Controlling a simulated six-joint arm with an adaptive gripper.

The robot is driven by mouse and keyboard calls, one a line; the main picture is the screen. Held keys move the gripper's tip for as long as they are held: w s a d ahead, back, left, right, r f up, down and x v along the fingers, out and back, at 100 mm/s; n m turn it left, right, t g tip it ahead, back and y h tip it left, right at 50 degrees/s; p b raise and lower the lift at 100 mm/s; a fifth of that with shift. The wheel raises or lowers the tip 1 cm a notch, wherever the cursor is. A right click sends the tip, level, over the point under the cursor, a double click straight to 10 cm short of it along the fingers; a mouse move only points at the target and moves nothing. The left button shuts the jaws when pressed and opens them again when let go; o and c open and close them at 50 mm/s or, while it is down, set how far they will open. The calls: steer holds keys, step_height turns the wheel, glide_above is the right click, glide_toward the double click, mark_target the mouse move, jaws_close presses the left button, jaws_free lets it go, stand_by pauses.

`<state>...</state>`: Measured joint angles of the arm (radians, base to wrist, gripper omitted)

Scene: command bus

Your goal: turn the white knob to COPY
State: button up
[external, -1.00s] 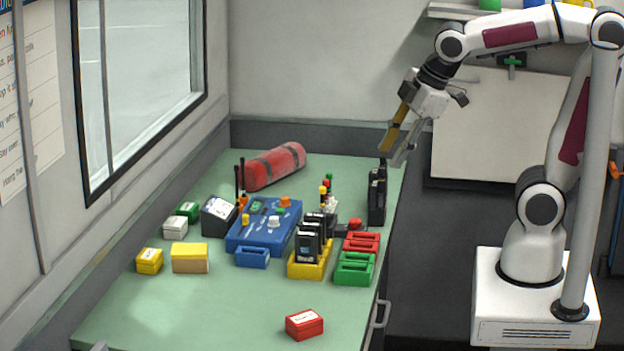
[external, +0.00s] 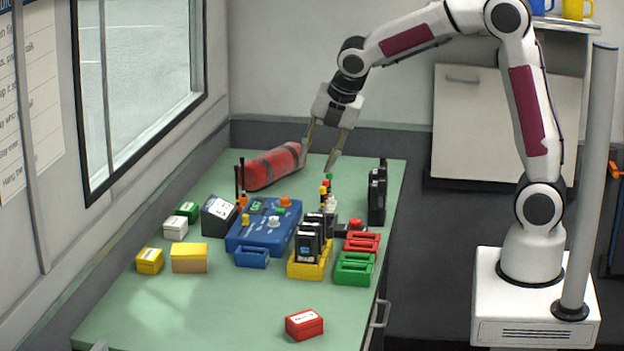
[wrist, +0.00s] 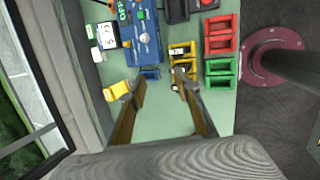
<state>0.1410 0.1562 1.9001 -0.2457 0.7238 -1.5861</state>
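The white knob (external: 274,221) stands on the top face of the blue control box (external: 240,236) in the middle of the table. The box also shows at the top of the wrist view (wrist: 137,22), with a white knob (wrist: 144,38) on it. Which label the knob points at is too small to read. My gripper (external: 317,167) hangs above the back of the table, behind and to the right of the box in the external view. Its two fingers are spread and empty, clear of the knob. They also show in the wrist view (wrist: 150,86).
A red cylinder (external: 272,167) lies behind the box. Radios in a yellow holder (external: 310,270), red trays (external: 362,242) and green trays (external: 354,271) stand to the right. A black radio (external: 377,195) stands at the right edge. The front left of the table is mostly clear.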

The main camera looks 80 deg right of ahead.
mark_target(275, 217)
steer(key=w+d+f+n, duration=0.6)
steer(key=w+f+n, duration=0.2)
steer(key=w+f, duration=0.2)
steer(key=shift+d+f+n+g+h, duration=0.3)
steer(key=shift+d+f+g+h, duration=0.1)
steer(key=shift+f, duration=0.4)
steer(key=shift+f, duration=0.15)
steer(key=shift+x, duration=3.75)
jaws_close()
